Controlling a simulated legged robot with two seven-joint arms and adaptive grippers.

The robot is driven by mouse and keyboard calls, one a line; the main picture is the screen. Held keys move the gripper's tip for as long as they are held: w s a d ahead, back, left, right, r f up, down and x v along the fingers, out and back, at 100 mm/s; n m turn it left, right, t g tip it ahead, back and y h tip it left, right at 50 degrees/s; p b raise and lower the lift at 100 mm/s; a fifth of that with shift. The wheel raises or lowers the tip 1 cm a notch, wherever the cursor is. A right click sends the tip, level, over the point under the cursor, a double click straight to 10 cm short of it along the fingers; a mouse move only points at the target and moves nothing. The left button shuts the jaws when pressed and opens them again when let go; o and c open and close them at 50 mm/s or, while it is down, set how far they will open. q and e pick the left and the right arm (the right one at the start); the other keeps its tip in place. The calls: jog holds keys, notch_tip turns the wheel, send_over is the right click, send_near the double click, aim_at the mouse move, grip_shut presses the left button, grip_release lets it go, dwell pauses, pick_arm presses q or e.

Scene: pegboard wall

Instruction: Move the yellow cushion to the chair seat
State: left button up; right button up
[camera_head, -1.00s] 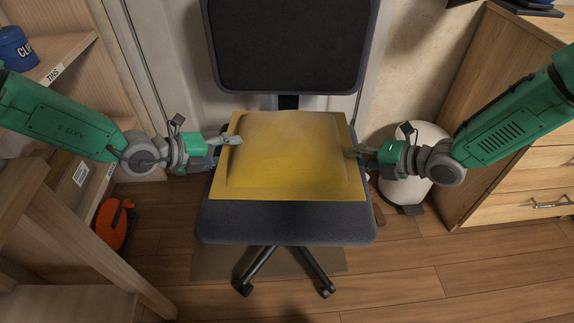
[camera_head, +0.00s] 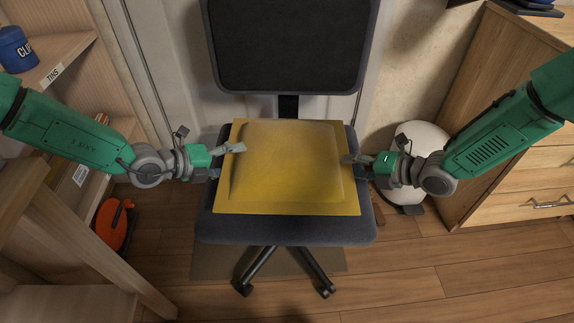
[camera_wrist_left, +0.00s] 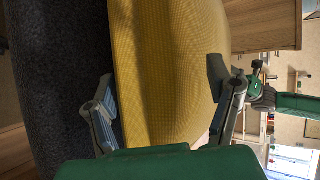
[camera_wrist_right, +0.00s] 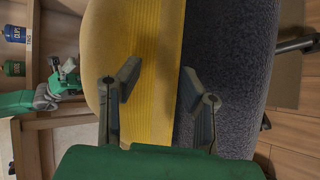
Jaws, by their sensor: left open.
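The yellow cushion (camera_head: 290,165) lies flat over the dark chair seat (camera_head: 285,231), slightly skewed, and appears to rest on it. Its underside is hidden. My left gripper (camera_head: 229,160) is open at the cushion's left edge, one finger over its top and the other lower beside the seat. The left wrist view shows those fingers (camera_wrist_left: 165,100) apart, across the cushion (camera_wrist_left: 165,60) and seat (camera_wrist_left: 65,70). My right gripper (camera_head: 355,163) is at the right edge; in the right wrist view its fingers (camera_wrist_right: 165,95) are apart, one over the cushion (camera_wrist_right: 150,40), one over the seat (camera_wrist_right: 235,60).
The chair backrest (camera_head: 288,45) stands behind the cushion. A wooden shelf unit (camera_head: 75,60) is at left and a drawer cabinet (camera_head: 520,150) at right. A white rounded object (camera_head: 422,143) stands behind my right gripper. An orange item (camera_head: 118,225) is low at left.

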pick_arm(q)
jog(key=o, duration=0.4)
pick_arm(e)
jog(key=shift+d, duration=0.1)
pick_arm(q)
notch_tip(320, 180, up, 10)
dwell(0.4)
jog(key=shift+w, duration=0.1)
pick_arm(e)
jog(key=o, duration=0.8)
pick_arm(q)
jog(key=shift+f, duration=0.1)
pick_arm(e)
jog(key=v, duration=1.2)
